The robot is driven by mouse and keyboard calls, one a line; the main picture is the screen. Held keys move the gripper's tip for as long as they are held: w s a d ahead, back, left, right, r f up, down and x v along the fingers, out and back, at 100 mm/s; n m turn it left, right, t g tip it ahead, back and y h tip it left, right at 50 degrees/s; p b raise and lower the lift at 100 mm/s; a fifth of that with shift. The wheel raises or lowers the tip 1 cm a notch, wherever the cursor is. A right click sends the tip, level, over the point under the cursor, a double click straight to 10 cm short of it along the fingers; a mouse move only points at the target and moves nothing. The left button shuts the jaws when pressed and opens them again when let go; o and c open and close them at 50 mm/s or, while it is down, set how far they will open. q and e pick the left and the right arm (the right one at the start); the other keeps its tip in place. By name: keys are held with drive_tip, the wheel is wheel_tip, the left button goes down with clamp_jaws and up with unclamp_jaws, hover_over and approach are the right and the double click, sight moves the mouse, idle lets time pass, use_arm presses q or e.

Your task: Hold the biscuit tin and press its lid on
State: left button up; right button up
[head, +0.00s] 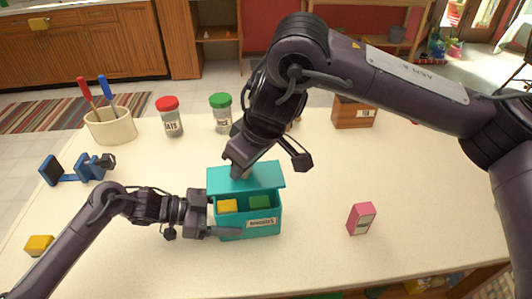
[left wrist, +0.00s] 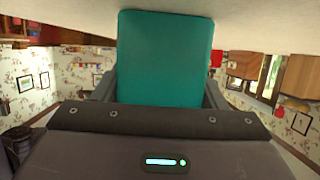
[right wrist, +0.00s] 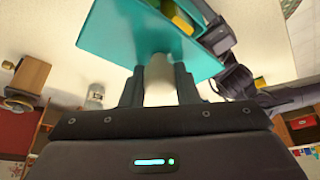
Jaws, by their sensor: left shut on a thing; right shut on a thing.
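The teal biscuit tin (head: 234,231) stands on the table with a white label on its front; a yellow and a green block show inside. My left gripper (head: 222,222) is shut on the tin from its left side; the left wrist view shows the tin's teal wall (left wrist: 165,60) between the fingers. The teal lid (head: 262,179) is over the back of the tin, leaving the front open. My right gripper (head: 239,172) is shut on the lid's pale knob (right wrist: 158,78) from above. Whether the lid touches the tin's rim, I cannot tell.
A pink box (head: 361,219) stands to the right. Red-lidded (head: 171,121) and green-lidded (head: 221,117) jars, a utensil crock (head: 110,127) and a wooden box (head: 352,113) stand behind. A blue clamp-like object (head: 75,170) and yellow block (head: 39,244) are left. The right tabletop is mostly clear.

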sight(249, 178)
idle(0.3)
drive_tip(key=shift+f, duration=2.75)
drive_tip(key=shift+f, duration=0.65)
idle(0.4)
drive_tip(key=o, duration=1.5)
drive_tip(key=shift+d, duration=0.1)
drive_tip(key=shift+r, duration=0.15)
drive_tip(key=shift+r, duration=2.9)
